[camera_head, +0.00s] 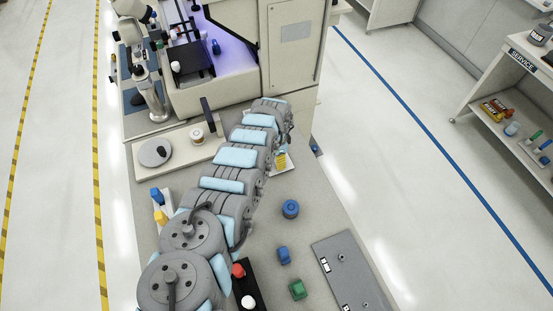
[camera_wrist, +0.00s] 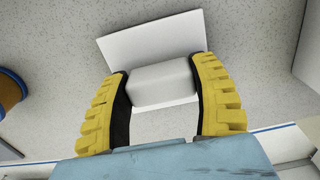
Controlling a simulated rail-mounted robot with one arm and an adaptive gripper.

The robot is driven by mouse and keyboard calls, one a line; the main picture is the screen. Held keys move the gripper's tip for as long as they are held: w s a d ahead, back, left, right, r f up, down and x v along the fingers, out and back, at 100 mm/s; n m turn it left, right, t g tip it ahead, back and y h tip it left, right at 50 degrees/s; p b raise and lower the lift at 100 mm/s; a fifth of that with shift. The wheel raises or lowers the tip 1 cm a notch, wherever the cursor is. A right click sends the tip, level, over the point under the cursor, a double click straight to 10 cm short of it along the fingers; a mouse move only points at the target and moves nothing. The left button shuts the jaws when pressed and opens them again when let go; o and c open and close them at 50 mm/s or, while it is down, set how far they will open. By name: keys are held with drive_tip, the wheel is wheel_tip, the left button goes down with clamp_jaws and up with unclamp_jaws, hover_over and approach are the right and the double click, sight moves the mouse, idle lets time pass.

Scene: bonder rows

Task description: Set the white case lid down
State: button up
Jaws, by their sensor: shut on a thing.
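The white case lid (camera_wrist: 127,47) shows in the wrist view as a flat white plate with a pale block-shaped grip (camera_wrist: 162,84) on it. My gripper (camera_wrist: 162,100) has its two yellow, black-padded fingers closed on either side of this grip. Speckled grey worktop lies below the lid; I cannot tell whether the lid touches it.
The worktop (camera_head: 255,260) holds a blue round part (camera_head: 290,208), small blue (camera_head: 283,255) and green (camera_head: 298,289) pieces, and a grey plate (camera_head: 350,272). The bonder (camera_head: 215,88) stands behind. A brown, blue-rimmed round thing (camera_wrist: 12,92) is left in the wrist view.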

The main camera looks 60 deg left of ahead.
drive_tip(key=shift+f, duration=0.1)
drive_tip(key=o, duration=1.2)
drive_tip(key=shift+o, duration=0.2)
drive_tip(key=shift+a+r+p, duration=0.1)
drive_tip(key=shift+r+p, duration=0.5)
drive_tip(key=shift+r, duration=0.95)
drive_tip(key=shift+s+r, duration=0.1)
drive_tip(key=shift+r, duration=4.45)
